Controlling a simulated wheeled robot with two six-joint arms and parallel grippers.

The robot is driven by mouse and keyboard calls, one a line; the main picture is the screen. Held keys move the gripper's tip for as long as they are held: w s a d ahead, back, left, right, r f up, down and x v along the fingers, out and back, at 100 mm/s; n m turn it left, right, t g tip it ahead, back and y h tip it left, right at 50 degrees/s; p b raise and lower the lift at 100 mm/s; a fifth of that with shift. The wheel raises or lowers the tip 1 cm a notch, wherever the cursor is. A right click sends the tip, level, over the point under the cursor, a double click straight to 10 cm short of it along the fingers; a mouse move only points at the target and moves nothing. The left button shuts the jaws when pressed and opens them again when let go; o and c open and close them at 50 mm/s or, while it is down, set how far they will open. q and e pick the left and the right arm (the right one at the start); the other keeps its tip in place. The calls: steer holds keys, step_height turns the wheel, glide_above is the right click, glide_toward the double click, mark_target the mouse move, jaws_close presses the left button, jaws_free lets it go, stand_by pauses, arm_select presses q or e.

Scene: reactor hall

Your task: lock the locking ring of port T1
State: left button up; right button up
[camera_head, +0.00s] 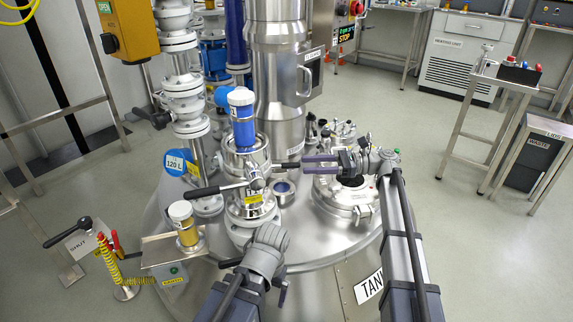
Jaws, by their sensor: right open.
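Port T1 (250,208) is a steel port on the tank top with a yellow label, only partly readable. A blue-and-white canister (243,118) stands upright in it. Its locking ring (256,184) has a lever with a black grip (202,192) reaching out to the left. A short dark bar (288,165) sticks out on the right side of the port. My right gripper (307,164) is open, its purple jaws pointing left towards that bar; I cannot tell whether they touch it. My left wrist is in front of the port, and its gripper (282,295) is mostly hidden.
A round flanged lid (346,196) lies right of the port. A side shelf (160,252) holds a yellow canister (184,224) at left. A black-handled lever (68,232) marked SHUT stands farther left. Tall steel columns rise behind.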

mark_target(285, 166)
steer(key=a, duration=0.7)
steer(key=shift+s+a, duration=0.3)
jaws_close()
stand_by(1.2)
